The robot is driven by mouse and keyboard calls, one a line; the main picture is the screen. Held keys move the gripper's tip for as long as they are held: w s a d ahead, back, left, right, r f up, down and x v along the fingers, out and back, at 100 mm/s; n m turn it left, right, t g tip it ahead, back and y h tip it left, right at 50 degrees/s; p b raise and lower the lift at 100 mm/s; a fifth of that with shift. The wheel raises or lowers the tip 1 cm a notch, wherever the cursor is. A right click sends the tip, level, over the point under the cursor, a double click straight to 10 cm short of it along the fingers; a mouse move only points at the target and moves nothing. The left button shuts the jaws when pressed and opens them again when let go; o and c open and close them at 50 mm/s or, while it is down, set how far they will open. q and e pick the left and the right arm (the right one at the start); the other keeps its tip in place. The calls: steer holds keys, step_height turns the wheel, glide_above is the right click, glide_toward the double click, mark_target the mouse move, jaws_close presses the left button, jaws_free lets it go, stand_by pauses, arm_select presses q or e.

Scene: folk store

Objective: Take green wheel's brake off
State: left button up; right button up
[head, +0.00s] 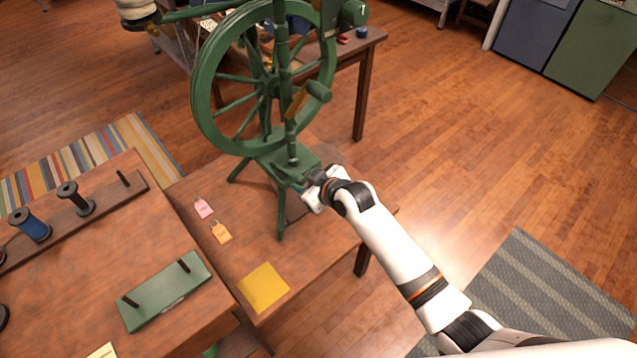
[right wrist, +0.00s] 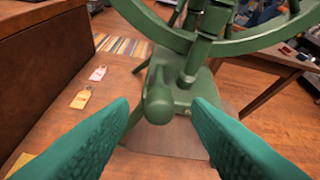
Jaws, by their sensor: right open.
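The green spinning wheel (head: 205,100) stands upright on a small wooden table (head: 190,195). Its base (head: 283,163) also shows in the right wrist view (right wrist: 195,92). A rounded green knob (right wrist: 158,100) sticks out from the base toward the right wrist camera; I cannot tell for sure that it is the brake. My right gripper (head: 310,192) is at the near right end of the base. Its teal fingers are open in the right wrist view (right wrist: 160,112), one on each side of the knob, with gaps visible.
A pink tag (head: 203,208), an orange tag (head: 221,232) and a yellow sheet (head: 263,287) lie on the small table. A wooden table at left bears a green board with pegs (head: 165,291) and a spool rack (head: 105,200). Floor at right is mostly open, with a grey mat (head: 545,300).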

steer(key=v, duration=0.6)
steer(key=shift+s, duration=0.15)
stand_by(0.6)
steer(key=s+d+f+m+g+h, duration=0.15)
steer(key=s+d+f, duration=0.3)
steer(key=f, duration=0.55)
steer(key=s+d+f+m+g+h, duration=0.1)
steer(key=s+d+f+m, duration=0.3)
steer(key=f, duration=0.6)
steer(key=s+d+f+n+g+h, duration=0.1)
steer(key=s+d+f+h, duration=0.15)
steer(key=s+f, duration=0.45)
steer(key=s+d+f+g, duration=0.1)
steer(key=s+f, duration=0.4)
steer(key=s, duration=0.5)
steer(key=s+d+f+m+g+h, duration=0.1)
steer(key=s+d+f, duration=0.3)
steer(key=s, duration=0.6)
steer(key=s+d+f+m+g, duration=0.1)
steer(key=s+d+f+g, duration=0.2)
steer(key=s+f, duration=0.5)
steer(key=s, duration=0.2)
steer(key=shift+s, duration=0.4)
